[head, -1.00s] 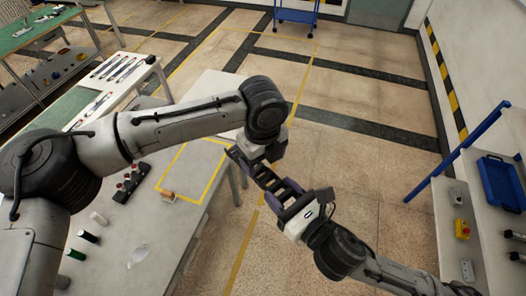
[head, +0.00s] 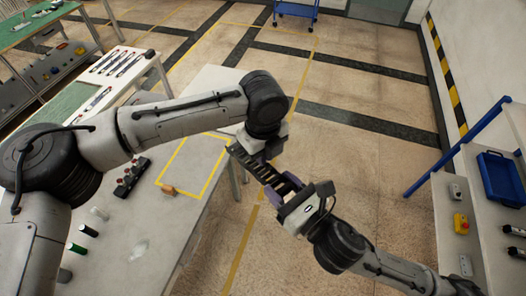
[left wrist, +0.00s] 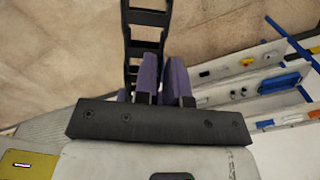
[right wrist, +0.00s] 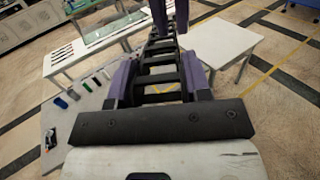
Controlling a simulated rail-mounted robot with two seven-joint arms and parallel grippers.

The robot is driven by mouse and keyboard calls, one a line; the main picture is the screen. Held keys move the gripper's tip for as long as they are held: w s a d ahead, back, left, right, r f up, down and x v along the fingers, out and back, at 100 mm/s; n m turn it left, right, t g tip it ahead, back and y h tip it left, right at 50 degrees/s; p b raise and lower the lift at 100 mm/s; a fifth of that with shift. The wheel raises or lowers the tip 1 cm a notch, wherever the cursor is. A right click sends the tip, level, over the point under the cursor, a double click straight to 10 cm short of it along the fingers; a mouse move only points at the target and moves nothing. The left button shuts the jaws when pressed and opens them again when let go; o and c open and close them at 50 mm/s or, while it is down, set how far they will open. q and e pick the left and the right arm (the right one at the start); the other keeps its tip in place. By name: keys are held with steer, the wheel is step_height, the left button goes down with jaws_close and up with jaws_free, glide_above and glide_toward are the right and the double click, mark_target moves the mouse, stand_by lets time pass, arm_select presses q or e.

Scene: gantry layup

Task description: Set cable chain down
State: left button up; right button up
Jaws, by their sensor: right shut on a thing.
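The cable chain (head: 256,167) is a dark ladder-like strip held in the air between my two grippers, past the grey table's edge. My right gripper (head: 284,189) is shut on it; in the right wrist view the chain (right wrist: 160,78) runs away between the purple fingers. My left gripper (left wrist: 163,82) is at the chain's far part. Its purple fingers are close together and overlap the chain (left wrist: 148,45) in the left wrist view. Whether they clasp it is unclear. A yellow outlined area (head: 207,189) is marked on the grey table (head: 160,222), left of the chain.
A dark block with red knobs (head: 131,176), a small tan block (head: 167,189) and several small cylinders stand on the table. A workbench with a blue tray (head: 500,178) and a blue rail (head: 458,150) stands at the right. The floor between is open.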

arm_select(q)
jaws_close()
jaws_free()
steer(key=o, duration=1.3)
